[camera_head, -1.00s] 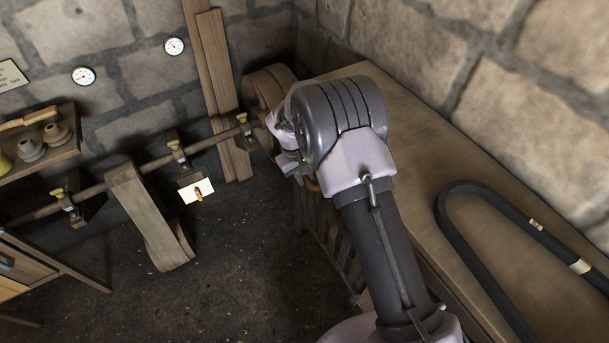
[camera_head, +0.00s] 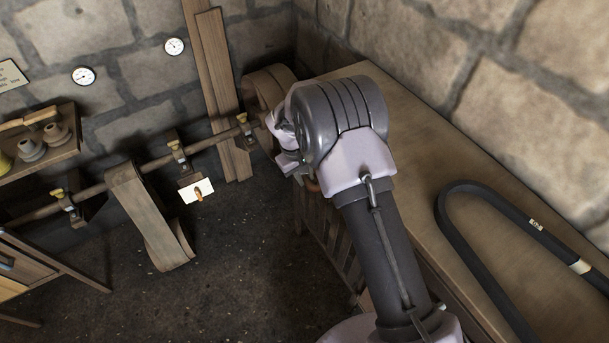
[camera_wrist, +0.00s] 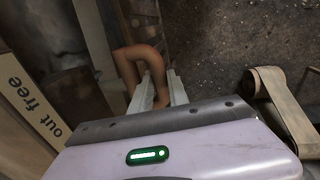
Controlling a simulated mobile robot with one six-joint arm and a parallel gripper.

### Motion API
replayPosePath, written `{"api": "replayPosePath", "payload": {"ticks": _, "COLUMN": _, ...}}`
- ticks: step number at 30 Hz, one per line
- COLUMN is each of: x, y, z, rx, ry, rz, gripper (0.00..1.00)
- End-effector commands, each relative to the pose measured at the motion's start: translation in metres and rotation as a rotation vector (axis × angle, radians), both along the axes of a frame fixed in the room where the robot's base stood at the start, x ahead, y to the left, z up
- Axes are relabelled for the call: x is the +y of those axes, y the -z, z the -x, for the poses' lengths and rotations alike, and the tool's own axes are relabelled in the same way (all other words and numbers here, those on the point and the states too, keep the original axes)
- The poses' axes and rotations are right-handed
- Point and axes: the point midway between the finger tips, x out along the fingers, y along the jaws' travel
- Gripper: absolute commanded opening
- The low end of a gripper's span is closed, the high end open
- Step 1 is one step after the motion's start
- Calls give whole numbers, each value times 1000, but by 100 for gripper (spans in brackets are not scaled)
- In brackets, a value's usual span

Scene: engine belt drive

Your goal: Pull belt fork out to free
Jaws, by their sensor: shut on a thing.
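The belt fork's handle, a reddish-brown bent bar (camera_wrist: 127,65), shows in the wrist view left of centre. My gripper (camera_wrist: 156,88) is shut on it, with one pale finger on each side of the bar. Beside it on the left is a pale board with the words "out" and "free" (camera_wrist: 35,105). In the head view my own arm hides most of the gripper and the handle; only a small reddish bit of the handle (camera_head: 312,185) shows below my wrist. How the fork meets the belt cannot be seen.
A wooden bench (camera_head: 400,130) with a black belt loop (camera_head: 448,215) lies to the right. A line shaft (camera_head: 95,188) with a hanging flat belt (camera_head: 145,215) runs along the left. A small white card (camera_head: 205,187) hangs near it. The dark floor between is clear.

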Motion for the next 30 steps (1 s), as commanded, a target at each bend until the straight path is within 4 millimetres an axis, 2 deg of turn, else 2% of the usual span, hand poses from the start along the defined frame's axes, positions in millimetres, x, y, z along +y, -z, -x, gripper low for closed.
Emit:
{"api": "replayPosePath", "payload": {"ticks": 11, "x": 1, "y": 0, "z": 0, "rx": -1, "ry": 0, "rz": -1, "gripper": 0}}
{"api": "replayPosePath", "payload": {"ticks": 14, "x": 13, "y": 0, "z": 7, "rx": -1, "ry": -2, "rz": -1, "gripper": 0}}
{"api": "replayPosePath", "payload": {"ticks": 22, "x": 66, "y": 0, "z": 42, "rx": -2, "ry": -4, "rz": -1, "gripper": 0}}
{"api": "replayPosePath", "payload": {"ticks": 25, "x": 78, "y": 0, "z": 50, "rx": -2, "ry": -3, "rz": -1, "gripper": 0}}
{"api": "replayPosePath", "payload": {"ticks": 30, "x": 84, "y": -1, "z": 55, "rx": -2, "ry": -1, "rz": -2, "gripper": 0}}
